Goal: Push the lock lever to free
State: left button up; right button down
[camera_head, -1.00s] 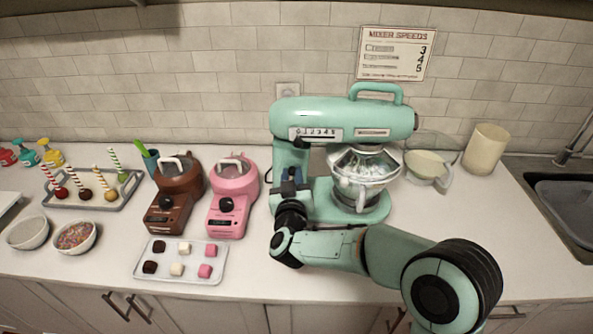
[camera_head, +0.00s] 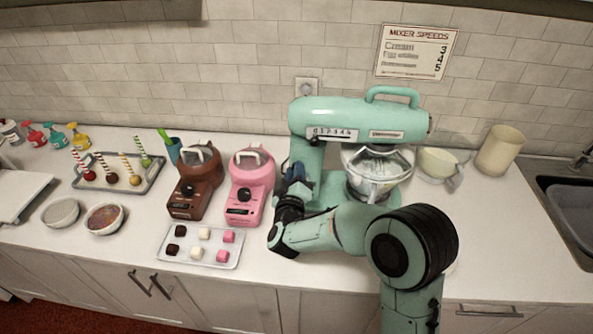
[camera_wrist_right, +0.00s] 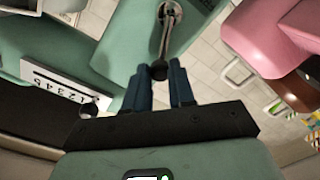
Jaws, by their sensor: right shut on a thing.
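The mint-green stand mixer (camera_head: 360,118) stands on the counter with its head over a glass-covered bowl (camera_head: 378,170). In the right wrist view, the lock lever (camera_wrist_right: 165,38) is a thin metal rod from a round plate on the mixer's side, with a black knob at its end. My right gripper (camera_wrist_right: 160,72) has its two blue fingers shut on the lever at the knob. In the head view the right gripper (camera_head: 294,176) is beside the mixer's left side, and the lever is hidden there. My left gripper is not in view.
A pink melter (camera_head: 243,200) and a brown melter (camera_head: 190,196) stand close left of my right gripper. A tray of sweets (camera_head: 215,258) lies in front of them. A cream bowl (camera_head: 437,163) and a canister (camera_head: 499,150) stand right of the mixer.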

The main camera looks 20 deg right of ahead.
jog(key=shift+a, duration=0.1)
dwell(0.3)
jog(key=c, duration=0.9)
grip_release()
jog(key=shift+c, duration=0.2)
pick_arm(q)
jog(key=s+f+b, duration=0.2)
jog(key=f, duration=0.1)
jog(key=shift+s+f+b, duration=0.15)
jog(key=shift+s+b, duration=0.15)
pick_arm(e)
jog(key=v, duration=1.3)
jog(key=shift+s, duration=0.2)
jog(key=shift+a+f, duration=0.1)
